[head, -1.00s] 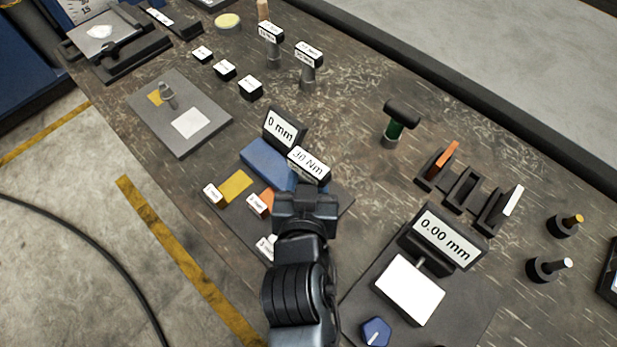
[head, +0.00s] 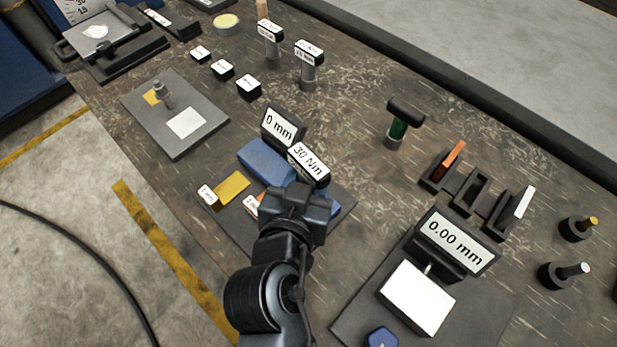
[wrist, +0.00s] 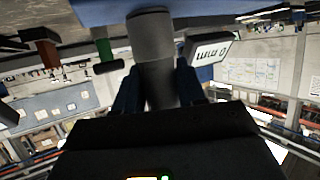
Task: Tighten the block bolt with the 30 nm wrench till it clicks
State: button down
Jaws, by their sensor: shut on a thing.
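The 30 Nm wrench (head: 309,159) has a black head with a white label reading "30 Nm". My gripper (head: 303,196) is shut on its grey shaft, which also shows between the fingers in the wrist view (wrist: 152,62). The wrench is over the right end of the blue block (head: 265,161) on a dark plate. The block bolt cannot be made out; the wrench head and my gripper cover that end of the block. I cannot tell whether the wrench touches the bolt.
A "0 mm" display (head: 282,128) stands just behind the block. Two other labelled wrenches (head: 308,66) (head: 269,42) stand farther back. A green-shafted tool (head: 399,124) and a "0.00 mm" display (head: 456,241) are to the right.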

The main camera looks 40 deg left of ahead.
jog(key=shift+a+m+h+b, duration=0.1)
jog(key=shift+m+h+b, duration=0.3)
jog(key=shift+h+b, duration=0.1)
jog(key=shift+t+h, duration=0.3)
jog(key=shift+r+m+h, duration=0.1)
jog(key=shift+m+h, duration=1)
jog(key=shift+m, duration=0.1)
jog(key=shift+m+t+h, duration=0.3)
jog(key=shift+m+h, duration=0.1)
jog(key=shift+h, duration=0.1)
